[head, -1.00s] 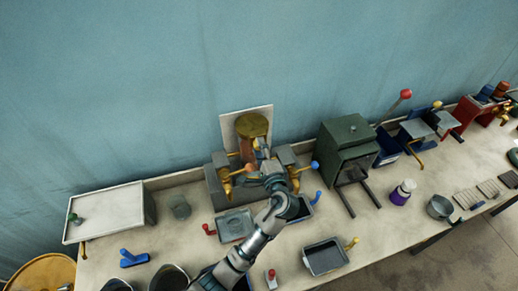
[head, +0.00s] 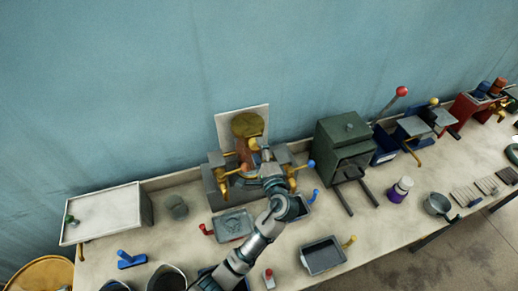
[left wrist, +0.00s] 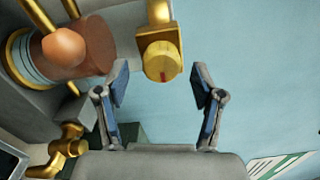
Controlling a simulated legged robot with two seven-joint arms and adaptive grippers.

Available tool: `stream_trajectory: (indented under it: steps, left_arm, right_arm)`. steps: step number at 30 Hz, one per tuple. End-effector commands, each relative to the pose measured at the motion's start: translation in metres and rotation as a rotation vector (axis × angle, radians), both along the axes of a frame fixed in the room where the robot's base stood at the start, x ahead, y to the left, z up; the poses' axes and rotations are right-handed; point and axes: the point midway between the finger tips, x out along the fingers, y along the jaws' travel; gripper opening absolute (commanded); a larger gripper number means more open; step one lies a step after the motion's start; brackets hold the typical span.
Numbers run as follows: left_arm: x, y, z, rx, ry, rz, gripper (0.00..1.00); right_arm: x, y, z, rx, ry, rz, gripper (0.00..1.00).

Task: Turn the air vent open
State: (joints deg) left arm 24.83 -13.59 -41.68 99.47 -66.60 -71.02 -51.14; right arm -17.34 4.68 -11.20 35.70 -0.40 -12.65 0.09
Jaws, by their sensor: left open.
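In the left wrist view, a brass knob (left wrist: 160,62) with a red mark hangs at the end of a brass pipe, just beyond my left gripper (left wrist: 161,85). It looks like the air vent. The gripper's two blue-padded fingers are apart, one on each side below the knob, with nothing between them. In the head view the knob (head: 254,143) shows in front of the copper and brass vessel (head: 247,125), and my left gripper (head: 262,154) is right beside it. The arm and gripper hide part of the vessel's base. My right gripper does not show.
Brass taps (head: 293,183) stand either side of the vessel. Grey trays (head: 233,224) sit in front. A green box-shaped unit (head: 345,140) stands to the right, and a white-topped box (head: 103,212) to the left. The wall behind is bare.

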Motion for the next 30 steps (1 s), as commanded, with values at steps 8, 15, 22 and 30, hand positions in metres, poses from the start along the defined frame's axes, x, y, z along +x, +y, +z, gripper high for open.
stream_trajectory:
  steps: [8,15,22,30]
  left_arm:
    - [-0.056,-0.021,-0.002,-0.003,0.005,-0.003,0.68]
    - [-0.093,-0.036,-0.003,0.001,0.006,-0.004,0.68]
    - [-0.103,-0.039,-0.003,0.002,0.006,-0.002,0.68]
    - [-0.103,-0.037,-0.002,0.001,0.005,-0.002,0.68]
  right_arm:
    - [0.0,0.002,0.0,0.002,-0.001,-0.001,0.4]
    - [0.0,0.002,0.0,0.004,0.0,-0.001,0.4]
    - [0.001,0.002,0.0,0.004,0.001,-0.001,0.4]
    - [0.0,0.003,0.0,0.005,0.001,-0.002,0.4]
